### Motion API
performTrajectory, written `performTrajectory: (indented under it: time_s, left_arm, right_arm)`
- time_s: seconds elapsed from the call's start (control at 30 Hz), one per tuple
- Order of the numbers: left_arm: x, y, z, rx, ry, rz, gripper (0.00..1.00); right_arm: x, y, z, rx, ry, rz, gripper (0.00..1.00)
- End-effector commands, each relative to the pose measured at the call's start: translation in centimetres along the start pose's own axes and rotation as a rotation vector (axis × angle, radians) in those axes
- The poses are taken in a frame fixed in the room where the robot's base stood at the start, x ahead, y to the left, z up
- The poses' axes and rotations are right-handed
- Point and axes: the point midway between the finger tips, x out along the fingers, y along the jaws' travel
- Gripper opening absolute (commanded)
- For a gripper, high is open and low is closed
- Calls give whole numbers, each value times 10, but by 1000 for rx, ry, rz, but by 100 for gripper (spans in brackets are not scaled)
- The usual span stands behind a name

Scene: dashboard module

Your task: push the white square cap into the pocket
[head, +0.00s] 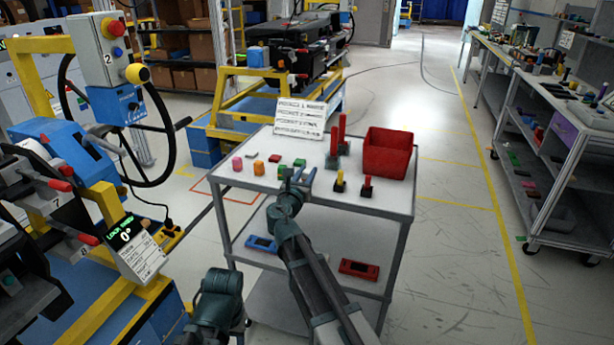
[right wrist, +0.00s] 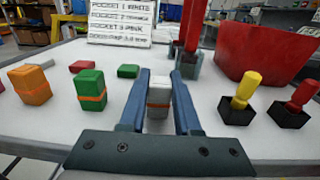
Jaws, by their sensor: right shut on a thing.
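My right gripper (right wrist: 158,100) has its blue fingers closed around a white block-shaped cap (right wrist: 158,94) with an orange band, over the grey table top. In the head view the right gripper (head: 299,180) is at the table's near edge, and the cap is too small there to make out. The dashboard module with its steering wheel (head: 75,120) stands at the left. I cannot make out the pocket. My left gripper is out of view; only part of that arm shows at the bottom.
On the table (head: 235,172) stand an orange cap (right wrist: 30,85), a green cap (right wrist: 90,90), a lettered card (head: 300,117), a red bin (head: 388,152), and yellow (head: 340,182) and red (head: 367,188) levers on black bases. Open floor lies right of the table.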

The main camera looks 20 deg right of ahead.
Motion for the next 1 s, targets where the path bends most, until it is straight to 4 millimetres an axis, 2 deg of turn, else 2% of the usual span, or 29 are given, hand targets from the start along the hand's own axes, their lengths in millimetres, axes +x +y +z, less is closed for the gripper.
performTrajectory:
  time_s: [0.27, 0.5, 0.57, 0.9, 1.0]
  left_arm:
    - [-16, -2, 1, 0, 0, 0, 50]
    - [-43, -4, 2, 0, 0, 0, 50]
    - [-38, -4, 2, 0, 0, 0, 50]
    - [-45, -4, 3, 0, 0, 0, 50]
    - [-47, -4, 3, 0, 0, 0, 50]
  right_arm:
    - [0, 0, 16, 0, 0, 0, 0]
    - [-1, 0, 43, 0, 0, 0, 0]
    - [-20, -4, 38, 0, 0, 2, 0]
    - [-104, -14, 46, 0, 0, 3, 0]
    - [-124, -16, 47, 0, 0, 3, 0]
